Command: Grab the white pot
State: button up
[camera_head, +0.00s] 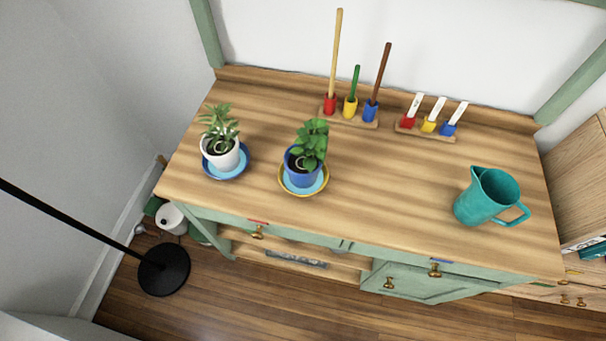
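A white pot (221,157) with a spiky green-and-pale plant (219,122) stands upright at the left end of the wooden tabletop (410,180). It sits on a blue saucer (240,171) with a light blue inside. A blue pot (301,176) with a leafy green plant (311,142) stands to its right on a yellow-rimmed saucer (302,194). A white round container (171,219) is on the floor left of the cabinet. My gripper is not in view.
A teal pitcher (486,196) stands at the right. Two wooden holders (350,119) (426,133) with coloured cups are at the back. A black pole (75,227) with a round base (164,269) crosses the left side. The front middle of the tabletop is clear.

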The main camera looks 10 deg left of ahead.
aim_at(220, 145)
jog(key=i+j+u, duration=0.2)
jog(key=j, duration=0.2)
jog(key=i+j+u, duration=0.2)
jog(key=j, duration=0.2)
jog(key=i+j+u, duration=0.2)
jog(key=j, duration=0.2)
jog(key=k, duration=0.1)
